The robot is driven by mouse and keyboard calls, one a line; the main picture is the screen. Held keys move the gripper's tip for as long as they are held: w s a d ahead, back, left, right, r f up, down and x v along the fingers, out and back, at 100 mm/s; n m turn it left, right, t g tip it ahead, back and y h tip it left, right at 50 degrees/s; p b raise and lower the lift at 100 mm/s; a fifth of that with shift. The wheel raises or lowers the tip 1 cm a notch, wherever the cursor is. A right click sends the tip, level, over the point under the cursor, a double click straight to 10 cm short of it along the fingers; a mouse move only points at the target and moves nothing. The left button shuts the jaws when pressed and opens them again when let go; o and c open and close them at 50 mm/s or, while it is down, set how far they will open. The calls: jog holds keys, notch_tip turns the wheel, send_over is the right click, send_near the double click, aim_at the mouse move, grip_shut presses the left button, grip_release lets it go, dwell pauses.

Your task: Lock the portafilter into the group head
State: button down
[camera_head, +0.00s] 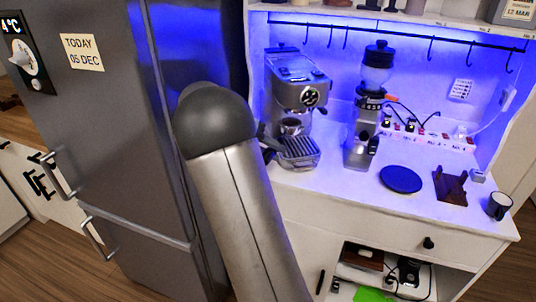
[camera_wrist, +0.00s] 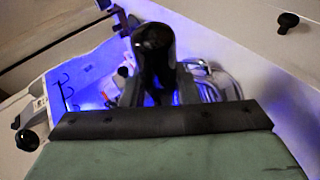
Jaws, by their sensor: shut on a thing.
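The silver espresso machine (camera_head: 300,85) stands at the left of the cabinet counter, with a round gauge on its front. A round metal portafilter (camera_head: 291,127) shows below the machine's front, above the drip tray (camera_head: 299,151). Its inside looks brownish, and it appears lower than the group head, which is in shadow; I cannot tell whether they touch. In the wrist view my gripper (camera_wrist: 158,88) is shut on the black portafilter handle (camera_wrist: 153,45). In the head view my arm hides most of the gripper and handle.
A grinder (camera_head: 367,105) stands right of the machine. Further right are a blue round mat (camera_head: 401,179), a brown stand (camera_head: 451,187) and a dark mug (camera_head: 499,205). A steel fridge (camera_head: 130,130) stands close on the left. Hooks hang from a rail above.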

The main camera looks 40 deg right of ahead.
aim_at(284, 136)
jog(key=shift+w+d+p, duration=0.2)
jog(key=shift+w+d, duration=0.3)
jog(key=shift+d, duration=0.5)
jog(key=shift+w+d+p, duration=0.2)
jog(key=shift+w+d, duration=0.25)
jog(key=shift+d, duration=0.55)
jog(key=shift+w+d+p, duration=0.2)
jog(key=shift+w+d, duration=0.3)
jog(key=shift+d, duration=0.5)
jog(key=shift+r+p, duration=0.75)
jog(key=shift+r, duration=1)
jog(key=shift+s+d+f+b, duration=0.1)
jog(key=shift+s+b, duration=0.05)
jog(key=shift+b, duration=0.2)
jog(key=shift+s+d+n+t+h+b, duration=0.55)
jog(key=shift+s+n+t+b, duration=0.4)
jog(key=shift+b, duration=0.6)
jog(key=shift+s+d+n+t+h+b, duration=0.35)
jog(key=shift+s+d+n+t+b, duration=0.55)
jog(key=shift+b, duration=0.65)
jog(key=shift+w+a, duration=0.15)
jog(key=shift+a, duration=0.05)
jog(key=shift+d+n, duration=0.1)
jog(key=shift+n, duration=0.15)
